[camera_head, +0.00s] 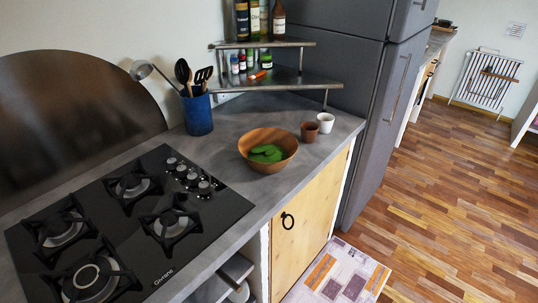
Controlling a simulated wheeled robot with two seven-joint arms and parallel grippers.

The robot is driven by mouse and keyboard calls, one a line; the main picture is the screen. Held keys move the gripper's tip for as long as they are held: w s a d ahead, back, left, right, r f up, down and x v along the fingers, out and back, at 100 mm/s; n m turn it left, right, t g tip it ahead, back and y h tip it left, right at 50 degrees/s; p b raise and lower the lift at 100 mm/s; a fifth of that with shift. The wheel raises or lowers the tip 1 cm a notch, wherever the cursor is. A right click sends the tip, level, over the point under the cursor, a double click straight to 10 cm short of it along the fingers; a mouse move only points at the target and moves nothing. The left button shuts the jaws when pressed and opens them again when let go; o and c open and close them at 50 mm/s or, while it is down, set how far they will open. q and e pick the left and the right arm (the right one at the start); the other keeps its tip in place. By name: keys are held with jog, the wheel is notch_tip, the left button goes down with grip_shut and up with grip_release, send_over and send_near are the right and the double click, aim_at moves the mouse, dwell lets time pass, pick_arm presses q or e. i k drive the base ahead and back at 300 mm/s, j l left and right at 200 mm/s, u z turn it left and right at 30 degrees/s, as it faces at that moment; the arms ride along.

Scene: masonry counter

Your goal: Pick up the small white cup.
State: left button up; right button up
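A small white cup (325,123) stands upright on the grey counter (238,198), near its right end by the fridge. A small brown cup (309,132) stands just left of it, close to it or touching; I cannot tell which. Neither of my grippers shows in the head view, so their state is hidden.
A wooden bowl (285,164) with green contents stands left of the cups. A blue utensil holder (197,114) and gas hob (128,223) are further left. A metal corner shelf (290,80) with bottles stands behind the cups. The grey fridge (346,70) rises at the right.

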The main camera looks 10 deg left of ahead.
aim_at(325, 124)
jog(key=i+l+u, duration=0.1)
jog(key=i+l, duration=0.15)
jog(key=i+l+u, duration=0.1)
jog(key=l, duration=0.3)
jog(key=i+l+u, duration=0.1)
jog(key=i+l, duration=0.25)
